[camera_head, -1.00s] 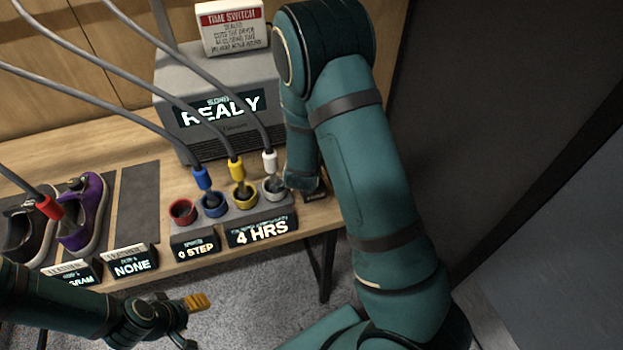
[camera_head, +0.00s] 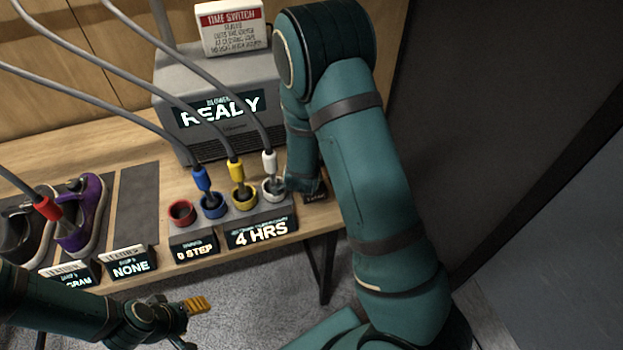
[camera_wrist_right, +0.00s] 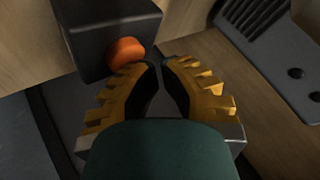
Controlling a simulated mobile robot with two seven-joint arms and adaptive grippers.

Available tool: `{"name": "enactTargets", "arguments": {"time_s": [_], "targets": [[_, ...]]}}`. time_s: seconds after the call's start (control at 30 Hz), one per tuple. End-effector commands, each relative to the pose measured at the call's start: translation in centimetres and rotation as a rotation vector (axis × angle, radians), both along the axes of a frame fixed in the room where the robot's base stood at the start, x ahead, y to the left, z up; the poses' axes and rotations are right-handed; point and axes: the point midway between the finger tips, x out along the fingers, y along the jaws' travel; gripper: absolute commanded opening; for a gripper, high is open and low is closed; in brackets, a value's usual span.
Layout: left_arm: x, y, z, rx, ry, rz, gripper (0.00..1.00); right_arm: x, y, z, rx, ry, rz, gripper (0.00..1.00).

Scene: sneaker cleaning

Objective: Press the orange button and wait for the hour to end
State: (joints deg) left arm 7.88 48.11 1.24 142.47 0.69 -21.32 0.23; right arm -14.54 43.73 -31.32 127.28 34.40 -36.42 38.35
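The orange button (camera_wrist_right: 127,51) is on the face of a dark box (camera_wrist_right: 105,22) in the right wrist view. My right gripper (camera_wrist_right: 161,64) has its yellow ribbed fingertips together, just right of and below the button. Its left finger overlaps the button's lower edge in the picture; I cannot tell whether they touch. In the head view my right arm hides the button and the right fingers. The blower box (camera_head: 222,128) shows READY, and a small display (camera_head: 262,233) reads 4 HRS. My left gripper (camera_head: 197,304) hangs in front of the table, one yellow finger showing.
Red, blue, yellow and white-rimmed sockets (camera_head: 182,213) line the table front, with cables over them. A purple sneaker (camera_head: 82,222) sits at the left with a red-tipped cable. A time switch sign (camera_head: 232,27) stands on the blower. A dark panel (camera_head: 480,130) is at the right.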

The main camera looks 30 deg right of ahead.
Motion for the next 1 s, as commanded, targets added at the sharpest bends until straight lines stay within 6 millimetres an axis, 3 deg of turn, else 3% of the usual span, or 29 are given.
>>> {"name": "enactTargets", "arguments": {"time_s": [0.67,1.0], "targets": [[0.0,0.0,-0.4,0.000,0.000,0.000,0.56,0.0,0.0,-0.4,0.001,0.001,0.000,0.00],[0.0,0.0,0.8,0.000,0.000,0.000,0.56,0.0,0.0,1.2,0.000,0.000,0.000,0.00]]}}
